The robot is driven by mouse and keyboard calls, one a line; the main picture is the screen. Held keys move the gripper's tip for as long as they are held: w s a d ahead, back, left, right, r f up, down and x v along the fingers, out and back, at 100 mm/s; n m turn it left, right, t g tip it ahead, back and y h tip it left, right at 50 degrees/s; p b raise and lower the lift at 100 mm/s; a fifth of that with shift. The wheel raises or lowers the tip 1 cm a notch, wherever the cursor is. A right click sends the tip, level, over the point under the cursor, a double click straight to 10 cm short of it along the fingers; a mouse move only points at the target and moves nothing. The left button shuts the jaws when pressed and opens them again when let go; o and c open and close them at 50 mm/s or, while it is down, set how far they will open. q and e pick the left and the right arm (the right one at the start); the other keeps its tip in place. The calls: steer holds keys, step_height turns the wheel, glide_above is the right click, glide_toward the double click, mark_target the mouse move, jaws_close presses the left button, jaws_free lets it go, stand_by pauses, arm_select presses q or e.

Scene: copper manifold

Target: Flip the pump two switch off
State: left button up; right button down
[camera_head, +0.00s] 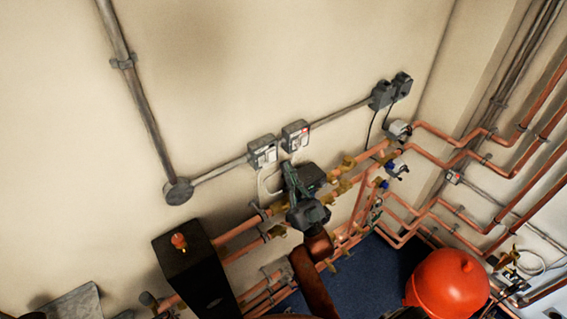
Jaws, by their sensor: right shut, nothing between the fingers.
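Two grey-framed switch boxes are mounted side by side on the wall along a conduit: a left switch box (262,151) and a right switch box (296,135). The right one shows a small red mark. Labels are too small to read, so I cannot tell which is pump two or how the rockers are set. My right gripper (289,168) is shut and empty, just below the two switch boxes. Whether it touches either one is unclear. My left gripper is not in view.
Copper pipes (237,232) with brass valves run below and right of the switches. A black box (192,272) stands lower left, and a red round tank (447,284) lower right. Dark sockets (381,95) with cables hang upper right. The wall above the switches is clear.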

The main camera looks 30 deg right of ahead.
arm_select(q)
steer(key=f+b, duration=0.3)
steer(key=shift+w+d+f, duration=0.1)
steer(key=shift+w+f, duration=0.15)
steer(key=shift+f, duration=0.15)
arm_select(e)
steer(key=s+r+v, duration=0.1)
steer(key=v, duration=0.8)
steer(key=shift+f, duration=0.2)
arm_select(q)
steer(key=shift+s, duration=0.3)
arm_select(e)
steer(key=shift+s+d, duration=0.1)
